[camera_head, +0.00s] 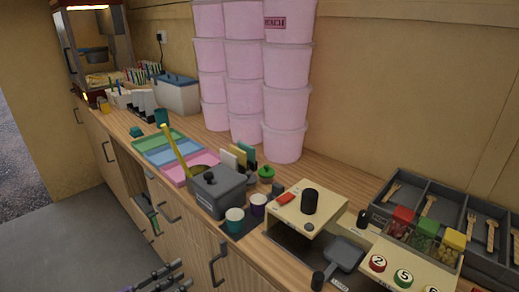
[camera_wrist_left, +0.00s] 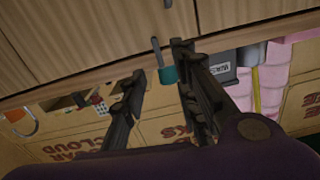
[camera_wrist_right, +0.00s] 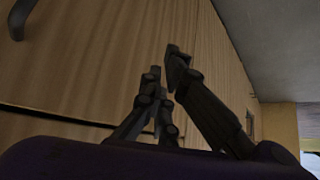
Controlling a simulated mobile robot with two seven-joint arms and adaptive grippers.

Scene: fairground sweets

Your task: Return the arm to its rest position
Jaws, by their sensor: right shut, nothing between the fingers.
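My left gripper (camera_head: 165,275) shows at the bottom edge of the head view, in front of the counter and low beside the cabinet fronts. In the left wrist view (camera_wrist_left: 157,62) its two dark fingers stand apart, with nothing between them. My right gripper is outside the head view. In the right wrist view (camera_wrist_right: 164,63) its dark fingers are close together and hold nothing, in front of a wooden cabinet front (camera_wrist_right: 90,60). Neither gripper visibly touches anything.
The wooden counter (camera_head: 345,184) carries a grey pot (camera_head: 218,193), cups, coloured trays, pink tubs (camera_head: 285,100) and a dark cutlery tray (camera_head: 447,190). Cabinet handles (camera_head: 217,264) stick out from its front. The grey floor (camera_head: 55,245) at left is clear.

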